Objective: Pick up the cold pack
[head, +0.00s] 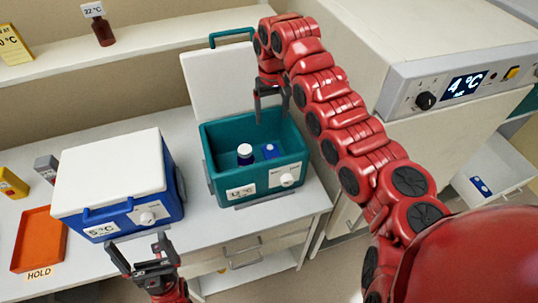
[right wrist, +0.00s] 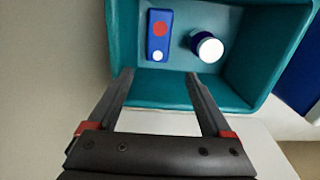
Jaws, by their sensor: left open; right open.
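The cold pack, a flat blue pack with a red and a white dot, lies in the open teal box (head: 223,178). It shows in the head view (head: 270,151) and in the right wrist view (right wrist: 158,36). A blue bottle with a white cap (head: 245,154) stands beside it, also in the right wrist view (right wrist: 207,46). My left gripper (head: 142,258) is open and empty in front of the blue box.
A closed blue box with a white lid (head: 110,170) stands left of the teal box. The teal box's raised lid (head: 215,85) stands behind it. An orange HOLD tray (head: 40,240) lies at far left. A 4 °C unit (head: 465,85) stands at right, near my right arm.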

